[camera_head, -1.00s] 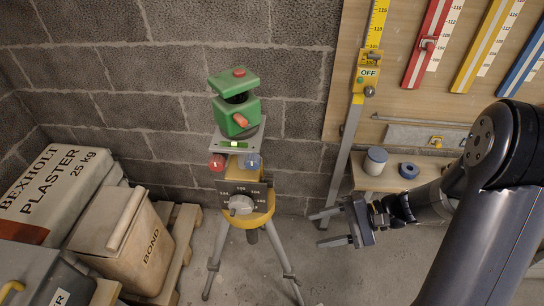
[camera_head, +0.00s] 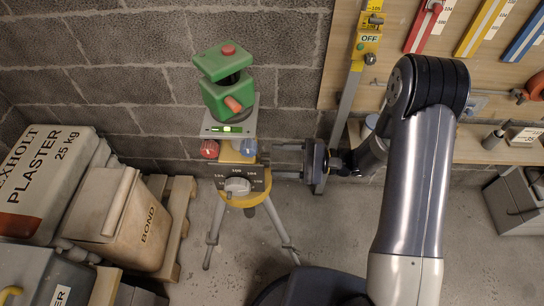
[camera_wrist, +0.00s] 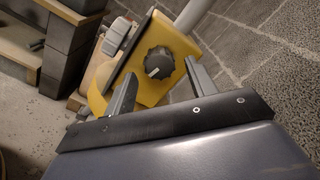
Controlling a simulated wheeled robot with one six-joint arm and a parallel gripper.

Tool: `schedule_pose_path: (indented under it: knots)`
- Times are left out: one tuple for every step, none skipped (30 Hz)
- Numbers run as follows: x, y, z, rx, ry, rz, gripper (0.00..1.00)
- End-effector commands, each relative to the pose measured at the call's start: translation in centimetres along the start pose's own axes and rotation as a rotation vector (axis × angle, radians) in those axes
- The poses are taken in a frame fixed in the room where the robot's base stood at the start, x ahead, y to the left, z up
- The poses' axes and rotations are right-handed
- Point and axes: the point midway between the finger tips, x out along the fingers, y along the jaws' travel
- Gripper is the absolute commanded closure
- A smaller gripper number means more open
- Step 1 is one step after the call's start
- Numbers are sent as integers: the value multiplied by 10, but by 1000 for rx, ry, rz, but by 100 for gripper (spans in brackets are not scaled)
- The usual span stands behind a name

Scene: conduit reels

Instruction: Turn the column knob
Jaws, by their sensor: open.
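A tripod carries a yellow housing (camera_wrist: 150,92). A dark round knob (camera_wrist: 160,62) with a pale pointer line sits on the housing's side in the wrist view, likely the column knob. A light grey knob (camera_head: 237,186) sits on the front scale plate and also shows in the wrist view (camera_wrist: 118,38). My gripper (camera_head: 276,160) is open to the right of the housing, its fingers pointing left at it. In the wrist view my fingertips (camera_wrist: 158,72) lie on either side of the dark knob in the picture. I cannot tell whether they touch it.
A green instrument (camera_head: 222,88) tops the tripod, with red (camera_head: 209,149) and blue (camera_head: 248,148) knobs below it. A shelf (camera_head: 475,147) is at right.

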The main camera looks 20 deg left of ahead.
Motion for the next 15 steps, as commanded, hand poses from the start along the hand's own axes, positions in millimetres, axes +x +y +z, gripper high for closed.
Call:
schedule_pose_path:
  knots:
    - [8,0,1,1,-3,3,46]
    - [12,0,1,0,-3,2,46]
    - [16,0,1,0,-3,2,46]
    - [19,0,1,0,-3,2,46]
    - [21,0,1,0,-2,2,46]
    - [23,0,0,0,-2,1,46]
    - [25,0,0,0,-1,1,46]
    - [26,0,0,0,-1,1,46]
    - [27,0,0,0,-1,1,46]
    - [28,0,0,0,0,1,46]
    - [28,0,0,0,0,1,46]
    - [28,0,0,0,0,1,46]
    - [28,0,0,0,0,1,46]
    - [28,0,0,0,0,1,46]
    - [28,0,0,0,0,1,46]
